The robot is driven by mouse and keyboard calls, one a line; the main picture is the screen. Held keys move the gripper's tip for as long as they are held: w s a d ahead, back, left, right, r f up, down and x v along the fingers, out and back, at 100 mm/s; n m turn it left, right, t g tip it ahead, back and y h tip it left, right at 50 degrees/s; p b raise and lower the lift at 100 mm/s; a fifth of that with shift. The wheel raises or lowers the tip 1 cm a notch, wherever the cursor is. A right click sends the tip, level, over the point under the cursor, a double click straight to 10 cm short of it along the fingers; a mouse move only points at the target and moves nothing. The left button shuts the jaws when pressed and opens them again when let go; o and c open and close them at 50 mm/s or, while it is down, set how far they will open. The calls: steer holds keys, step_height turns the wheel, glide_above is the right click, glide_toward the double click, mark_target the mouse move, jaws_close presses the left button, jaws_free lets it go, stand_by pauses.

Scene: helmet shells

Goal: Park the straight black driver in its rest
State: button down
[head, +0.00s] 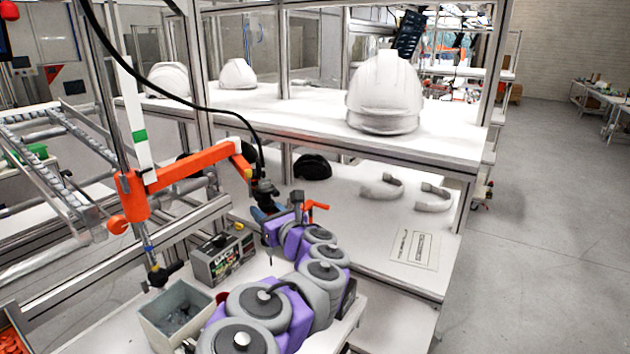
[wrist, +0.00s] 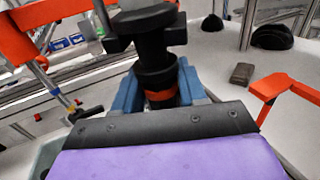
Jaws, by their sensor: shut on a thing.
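The straight black driver (wrist: 156,62) stands upright in the wrist view, with an orange band low on its body. My gripper (wrist: 160,88) is shut on it, with one blue finger on each side. In the head view the driver (head: 264,188) hangs below the end of the orange arm and a black cable, and my gripper (head: 266,212) is around its lower part. An orange bracket (wrist: 284,92), which may be the rest, stands to the right of my gripper, apart from the driver. It also shows in the head view (head: 316,206).
A grey control box (head: 222,258) and a grey bin (head: 177,314) stand left of my arm. White helmet shells (head: 384,92) stand on the upper shelf. A black shell (head: 313,167) and curved white parts (head: 382,187) lie on the lower shelf, whose right side is mostly clear.

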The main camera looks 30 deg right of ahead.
mark_target(269, 186)
step_height(269, 186, up, 7)
steer(key=p, duration=0.4)
steer(key=shift+d+r, duration=0.1)
steer(key=shift+r, duration=0.1)
steer(key=s+d, duration=0.2)
steer(key=d, duration=0.3)
steer(key=shift+s+d, duration=0.3)
steer(key=shift+s, duration=0.05)
steer(key=s+d+p, duration=0.1)
steer(key=s+d, duration=0.1)
steer(key=d, duration=0.3)
steer(key=shift+s+d, duration=0.35)
steer(key=shift+s, duration=0.05)
steer(key=shift+f+b, duration=0.1)
steer(key=shift+b, duration=0.2)
steer(key=shift+a, duration=0.1)
stand_by(0.3)
